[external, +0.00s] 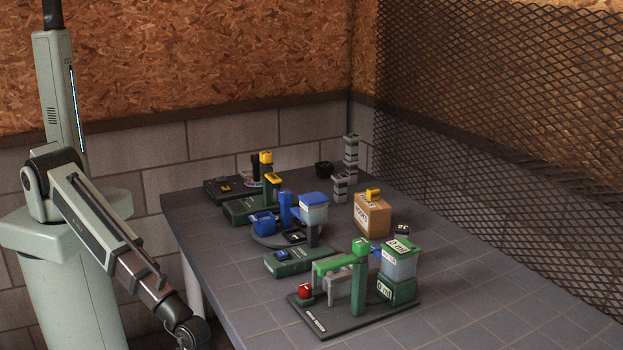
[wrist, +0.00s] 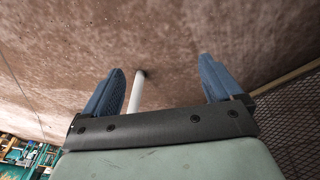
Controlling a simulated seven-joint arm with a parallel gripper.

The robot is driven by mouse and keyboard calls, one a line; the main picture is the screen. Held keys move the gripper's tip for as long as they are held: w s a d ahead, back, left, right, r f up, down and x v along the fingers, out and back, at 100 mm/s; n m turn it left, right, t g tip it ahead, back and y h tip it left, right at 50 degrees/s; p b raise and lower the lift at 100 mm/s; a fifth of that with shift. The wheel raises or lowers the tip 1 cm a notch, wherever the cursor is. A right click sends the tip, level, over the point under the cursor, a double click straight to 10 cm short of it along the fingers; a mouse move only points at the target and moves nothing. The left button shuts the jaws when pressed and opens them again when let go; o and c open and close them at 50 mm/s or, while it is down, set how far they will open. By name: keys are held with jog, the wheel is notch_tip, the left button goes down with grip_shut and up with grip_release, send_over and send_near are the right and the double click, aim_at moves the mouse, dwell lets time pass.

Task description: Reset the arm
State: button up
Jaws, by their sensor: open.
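My arm stands at the left of the external view, folded down beside the table's left edge. Its lower end shows at the bottom, and the fingers are out of that picture or hidden. In the wrist view my gripper (wrist: 163,85) is open, with its two blue fingers wide apart. Nothing is between the fingertips. Behind them are a brown surface and a pale rod, with no object close to the fingers.
The grey tiled table (external: 460,310) holds a green-armed device (external: 358,285), a blue-lidded container (external: 314,212), a cardboard-coloured box (external: 372,217), a red button (external: 305,290) and grey stacked pieces (external: 351,158). A mesh fence (external: 520,120) runs along the right side. The table's front right is clear.

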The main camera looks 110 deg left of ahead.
jog(key=s+a+f+g, duration=0.2)
jog(key=s+a, duration=0.3)
jog(key=s, duration=0.6)
jog(key=s+a+f+g+y, duration=0.1)
jog(key=s+a+f+g, duration=0.2)
jog(key=s, duration=0.9)
jog(key=s+a+f+g, duration=0.3)
jog(key=s+a, duration=0.6)
jog(key=s, duration=0.3)
jog(key=shift+a+n+g, duration=0.15)
jog(key=shift+n+g, duration=0.15)
jog(key=shift+g, duration=0.2)
